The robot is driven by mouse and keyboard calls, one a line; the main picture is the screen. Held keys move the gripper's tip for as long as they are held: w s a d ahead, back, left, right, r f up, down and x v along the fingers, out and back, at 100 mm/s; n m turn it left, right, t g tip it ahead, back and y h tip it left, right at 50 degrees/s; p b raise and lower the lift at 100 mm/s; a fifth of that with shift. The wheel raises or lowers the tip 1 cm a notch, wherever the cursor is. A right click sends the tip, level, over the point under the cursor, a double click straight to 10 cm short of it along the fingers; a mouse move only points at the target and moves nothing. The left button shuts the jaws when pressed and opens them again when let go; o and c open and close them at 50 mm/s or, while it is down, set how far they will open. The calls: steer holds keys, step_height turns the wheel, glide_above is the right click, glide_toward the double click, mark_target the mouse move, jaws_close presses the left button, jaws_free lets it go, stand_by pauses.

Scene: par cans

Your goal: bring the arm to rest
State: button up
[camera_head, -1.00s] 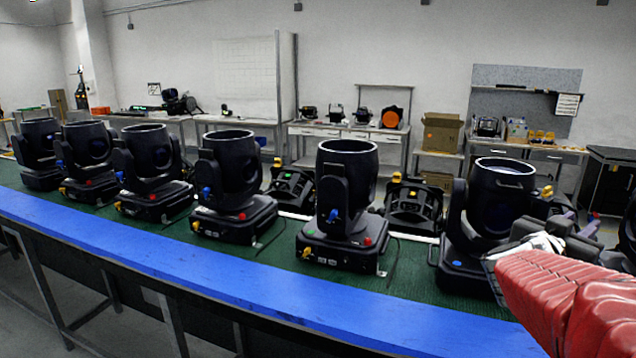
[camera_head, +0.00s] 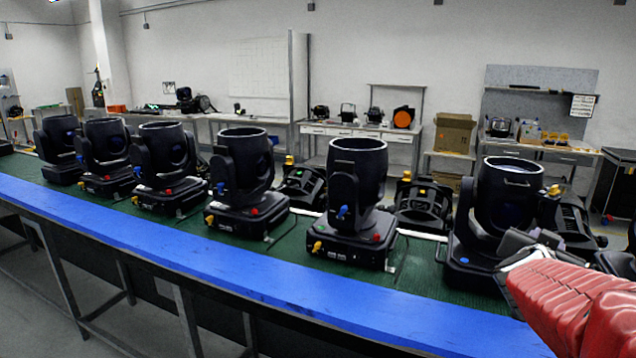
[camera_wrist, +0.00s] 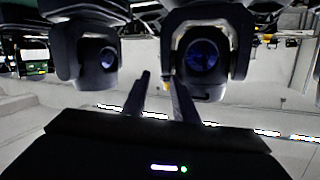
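My arm's red sleeve (camera_head: 580,305) comes in at the lower right of the head view. My gripper (camera_head: 528,247) is beyond it, in front of the rightmost large moving-head light (camera_head: 505,195); whether they touch is not clear. In the wrist view my gripper (camera_wrist: 159,78) has two dark fingers with a gap between them. It is open and nothing is between the fingers. Two black lights with blue lenses, one on the left (camera_wrist: 100,60) and one on the right (camera_wrist: 205,55), show beyond the fingertips.
A long bench with a blue front edge (camera_head: 200,270) and green top (camera_head: 285,250) carries a row of several black lights. Smaller black fixtures (camera_head: 423,205) stand behind them. Work tables, a cardboard box (camera_head: 453,132) and a pegboard (camera_head: 540,90) are along the back wall.

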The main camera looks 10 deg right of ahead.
steer(key=a+f+n+y, duration=0.3)
steer(key=a+f+y, duration=0.2)
steer(key=a, duration=0.6)
steer(key=a+f+n+y, duration=0.2)
steer(key=a+f+y, duration=0.35)
steer(key=a, duration=0.45)
steer(key=s+a+f+n+g+y, duration=0.1)
steer(key=s+a+f+n+g, duration=0.1)
steer(key=s+a, duration=0.6)
steer(key=s+a+f+n+g+y, duration=0.1)
steer(key=s+a+n, duration=0.3)
steer(key=s+a, duration=0.4)
steer(key=shift+s+a+f+n+g, duration=0.25)
steer(key=shift+s+f+n+g, duration=0.2)
steer(key=shift+s+g, duration=0.4)
